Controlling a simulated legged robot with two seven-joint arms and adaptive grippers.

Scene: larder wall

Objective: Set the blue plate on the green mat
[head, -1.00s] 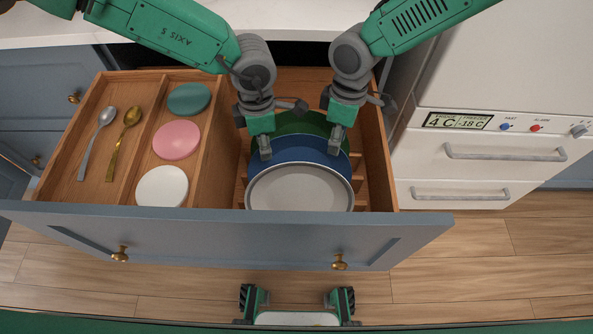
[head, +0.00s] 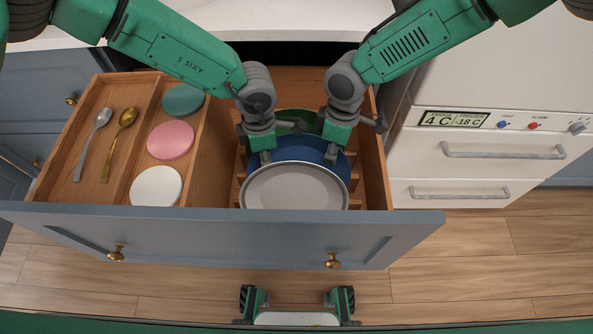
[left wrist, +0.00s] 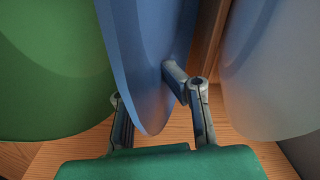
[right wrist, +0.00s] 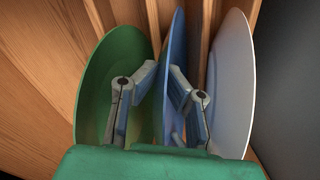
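The blue plate (head: 300,149) stands in a slot of the open drawer's rack, between a green plate (head: 300,116) behind it and a white plate (head: 293,188) in front. It also shows edge-on in the left wrist view (left wrist: 140,55) and the right wrist view (right wrist: 176,45). My left gripper (head: 264,155) is shut on its left rim. My right gripper (head: 331,150) is shut on its right rim, one finger on each face (right wrist: 163,70). The left gripper's far fingertip is hidden behind the plate. No green mat is visible.
The drawer front (head: 220,237) closes off the near side. Left compartments hold two spoons and small teal, pink (head: 171,140) and white discs. A pale counter (head: 290,27) lies beyond, and a white fridge (head: 500,150) stands close on the right. The neighbouring plates are close to my fingers.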

